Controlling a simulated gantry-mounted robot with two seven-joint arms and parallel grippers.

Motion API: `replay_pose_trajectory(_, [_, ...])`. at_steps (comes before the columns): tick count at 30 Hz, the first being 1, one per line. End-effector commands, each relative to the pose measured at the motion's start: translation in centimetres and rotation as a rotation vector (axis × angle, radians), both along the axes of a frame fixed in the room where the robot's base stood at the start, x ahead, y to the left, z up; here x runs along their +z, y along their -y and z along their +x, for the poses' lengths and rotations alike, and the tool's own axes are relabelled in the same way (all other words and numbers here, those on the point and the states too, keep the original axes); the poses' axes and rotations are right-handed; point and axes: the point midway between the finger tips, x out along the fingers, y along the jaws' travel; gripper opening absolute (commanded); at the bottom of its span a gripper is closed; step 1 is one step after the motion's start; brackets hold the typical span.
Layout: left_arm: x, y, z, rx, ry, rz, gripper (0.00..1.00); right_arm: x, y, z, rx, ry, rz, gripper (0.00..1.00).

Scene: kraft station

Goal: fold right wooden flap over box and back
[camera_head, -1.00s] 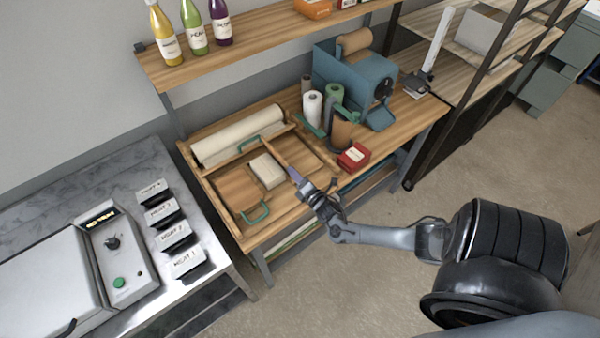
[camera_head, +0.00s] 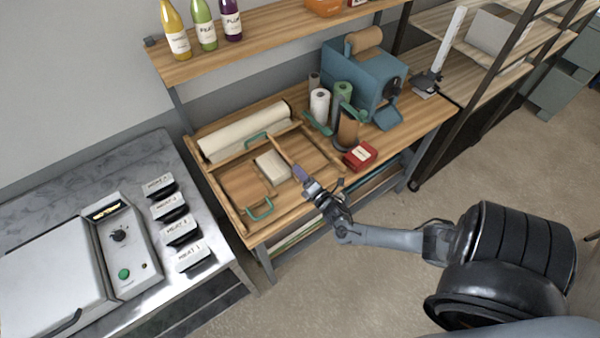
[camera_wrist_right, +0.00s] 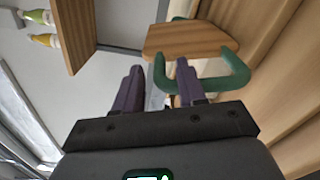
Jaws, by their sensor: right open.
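The wooden folding station (camera_head: 229,203) lies on the workbench. A pale box (camera_head: 272,167) sits in its middle. The right flap (camera_head: 318,154) lies to the right of the box. One green handle (camera_head: 257,138) is on the back side and another (camera_head: 262,210) is on the front left flap. My right gripper (camera_head: 301,174) is just right of the box, at the station's front edge. In the right wrist view its purple fingers (camera_wrist_right: 157,85) are apart. A green handle (camera_wrist_right: 237,72) on a wooden panel (camera_wrist_right: 188,40) overlaps the right finger; contact is unclear. My left gripper is not seen.
A paper roll (camera_head: 244,132) lies behind the box. A red box (camera_head: 360,156), standing rolls (camera_head: 320,106) and a blue machine (camera_head: 362,75) are to the right. A bottle shelf (camera_head: 240,45) hangs above. The metal counter (camera_head: 128,160) is at left.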

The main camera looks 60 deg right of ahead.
Motion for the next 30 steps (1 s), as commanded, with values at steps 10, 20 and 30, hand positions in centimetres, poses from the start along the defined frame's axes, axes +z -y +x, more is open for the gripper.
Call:
replay_pose_trajectory(10, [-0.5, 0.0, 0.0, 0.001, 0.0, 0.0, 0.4, -0.2, -2.4, -5.2, 0.002, -0.002, 0.002, 0.4])
replay_pose_trajectory(20, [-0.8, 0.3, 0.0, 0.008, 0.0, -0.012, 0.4, 0.0, -3.9, -8.7, 0.001, 0.0, 0.001, 0.4])
replay_pose_trajectory(30, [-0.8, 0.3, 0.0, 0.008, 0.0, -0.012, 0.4, 0.0, -4.1, -9.1, 0.001, 0.001, 0.001, 0.4])
